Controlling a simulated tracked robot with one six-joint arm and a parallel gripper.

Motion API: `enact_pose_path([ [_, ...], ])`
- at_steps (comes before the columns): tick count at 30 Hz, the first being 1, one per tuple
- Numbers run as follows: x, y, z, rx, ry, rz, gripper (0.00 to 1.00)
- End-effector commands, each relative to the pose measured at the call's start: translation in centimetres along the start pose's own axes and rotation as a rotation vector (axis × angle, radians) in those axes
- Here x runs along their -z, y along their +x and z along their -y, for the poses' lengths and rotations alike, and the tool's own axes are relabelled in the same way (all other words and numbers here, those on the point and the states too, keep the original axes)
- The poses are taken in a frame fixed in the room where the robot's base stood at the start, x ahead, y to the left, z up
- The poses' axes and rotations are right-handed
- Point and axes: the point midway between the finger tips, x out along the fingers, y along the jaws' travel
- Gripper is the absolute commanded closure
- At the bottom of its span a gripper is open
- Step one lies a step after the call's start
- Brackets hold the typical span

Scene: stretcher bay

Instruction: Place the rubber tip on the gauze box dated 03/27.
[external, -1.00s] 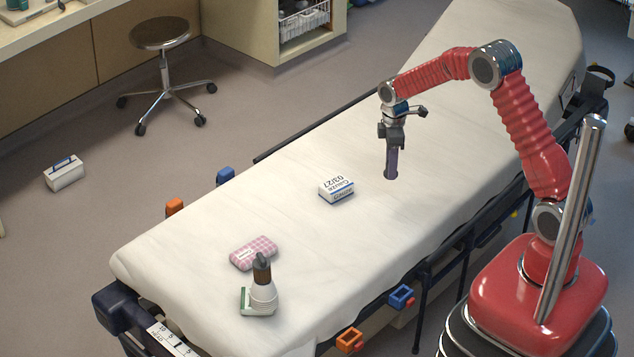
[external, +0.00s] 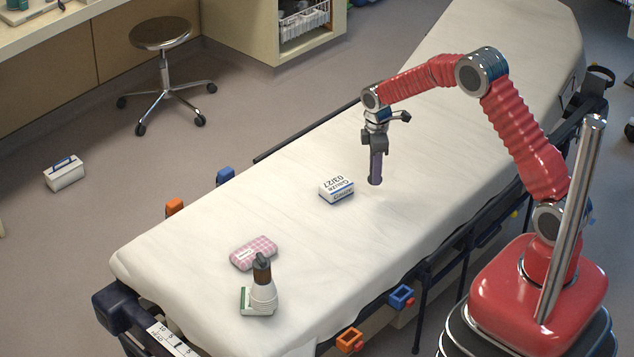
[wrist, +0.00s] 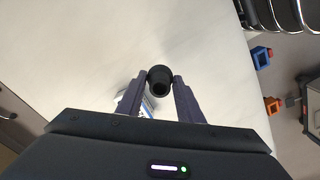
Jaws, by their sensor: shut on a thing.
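The gauze box (external: 336,190), white with blue edges and the printed date 03/27, lies on the white stretcher sheet. My gripper (external: 375,180) points down a little to the right of the box, above the sheet. In the wrist view my gripper (wrist: 160,92) is shut on the rubber tip (wrist: 160,79), a small black round piece with a dark hole in its end. Part of the gauze box (wrist: 149,103) shows in the wrist view behind the left finger, and the rest is hidden. The tip is hard to make out in the external view.
A pink checked case (external: 253,253) lies farther down the stretcher (external: 200,255).

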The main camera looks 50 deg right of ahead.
Motion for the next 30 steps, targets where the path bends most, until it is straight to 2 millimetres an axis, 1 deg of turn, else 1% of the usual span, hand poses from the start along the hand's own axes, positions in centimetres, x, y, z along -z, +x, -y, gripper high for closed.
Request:
enact_pose_path([
  [1, 1.2, 0.1, -0.5, -0.004, -0.006, -0.003, 0.88],
  [6, 4.6, -0.4, -1.9, -0.013, -0.014, -0.01, 0.88],
  [11, 7.5, -1.4, -3.0, -0.018, -0.012, -0.014, 0.88],
  [16, 9.9, -3.0, -4.1, -0.022, 0.002, -0.019, 0.88],
  [19, 10.8, -4.3, -4.7, -0.024, 0.016, -0.021, 0.88],
  [21, 11.1, -5.4, -5.0, -0.025, 0.03, -0.022, 0.88],
  [24, 11.1, -6.5, -5.1, -0.019, 0.046, -0.016, 0.88],
  [30, 10.8, -6.4, -4.7, -0.003, 0.063, -0.002, 0.88],
])
